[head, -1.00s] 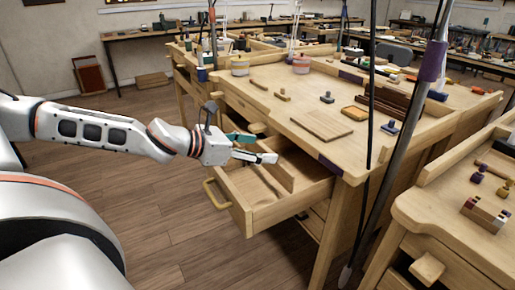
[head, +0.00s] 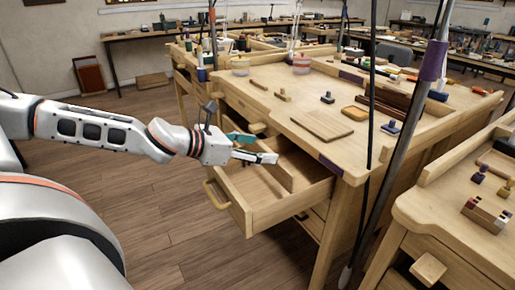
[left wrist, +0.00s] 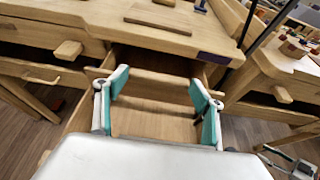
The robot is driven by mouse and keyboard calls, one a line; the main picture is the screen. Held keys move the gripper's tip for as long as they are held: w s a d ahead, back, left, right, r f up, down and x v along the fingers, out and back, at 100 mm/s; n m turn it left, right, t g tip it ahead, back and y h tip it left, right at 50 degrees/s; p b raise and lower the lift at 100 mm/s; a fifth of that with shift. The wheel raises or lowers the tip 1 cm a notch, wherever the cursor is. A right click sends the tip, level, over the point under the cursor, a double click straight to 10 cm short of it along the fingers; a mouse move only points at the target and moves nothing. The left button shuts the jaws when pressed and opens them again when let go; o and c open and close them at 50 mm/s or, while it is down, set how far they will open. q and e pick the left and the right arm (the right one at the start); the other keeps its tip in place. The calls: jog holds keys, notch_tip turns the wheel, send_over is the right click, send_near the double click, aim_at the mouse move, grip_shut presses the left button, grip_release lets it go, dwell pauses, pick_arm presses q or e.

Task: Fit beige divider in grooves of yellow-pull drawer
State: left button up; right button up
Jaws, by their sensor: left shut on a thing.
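The drawer (head: 262,217) with the yellow pull (head: 213,196) stands open from the near bench. The beige divider (head: 281,173) is a thin wooden panel at the drawer's opening. My left gripper (head: 268,156) reaches in from the left, over the drawer, and is shut on the divider. In the left wrist view the gripper's teal-padded fingers (left wrist: 160,95) stand wide apart, with the divider (left wrist: 160,85) across the space between them. The divider's lower edge and the grooves are hard to make out, so I cannot tell whether it sits in them.
The bench top (head: 285,115) above the drawer holds a flat wooden board (head: 321,125) and small tools. A grey pole (head: 400,137) and dark cables stand to the right. Another bench (head: 435,215) is at right. The floor left of the drawer is clear.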

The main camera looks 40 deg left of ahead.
aim_at(225, 177)
pick_arm(q)
jog(key=shift+f+b, duration=1)
jog(key=shift+f, duration=2.6)
pick_arm(e)
jog(key=shift+s+f, duration=0.4)
jog(key=shift+f, duration=0.45)
jog(key=shift+s+f, duration=0.4)
jog(key=shift+f, duration=0.4)
pick_arm(q)
jog(key=o, duration=1.2)
pick_arm(e)
jog(key=shift+g, duration=0.3)
pick_arm(q)
jog(key=shift+r, duration=0.1)
jog(key=shift+v, duration=5.3)
jog(key=shift+s+a+r, duration=0.25)
jog(key=shift+s+a, duration=0.05)
jog(key=shift+s, duration=0.3)
